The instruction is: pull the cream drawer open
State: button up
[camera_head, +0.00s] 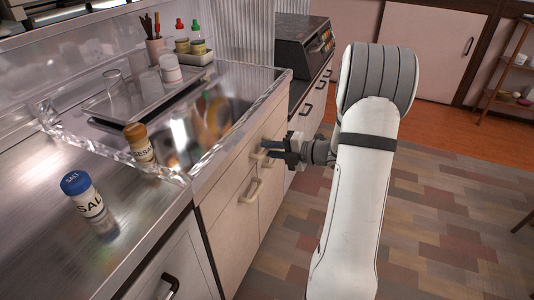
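The cream drawer (274,127) is in the cabinet front below the far end of the sink counter, and looks closed. Its pale handle (260,153) is partly hidden by my gripper. My gripper (270,149) reaches in from the right, with its dark fingers pointing left at the handle. The fingers are apart, one above the other, and their tips are at or very near the handle. I cannot tell whether they touch it.
A cream door with a pale handle (251,190) is below and nearer. The steel counter holds a salt bottle (88,199), a brown-capped bottle (138,143) and a clear-rimmed sink (183,160). A dark appliance (303,45) stands beyond.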

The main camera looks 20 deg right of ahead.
jog(key=shift+w+a+f, duration=0.1)
jog(key=shift+w+a, duration=0.25)
jog(key=shift+a, duration=0.05)
jog(key=shift+c, duration=0.2)
grip_shut()
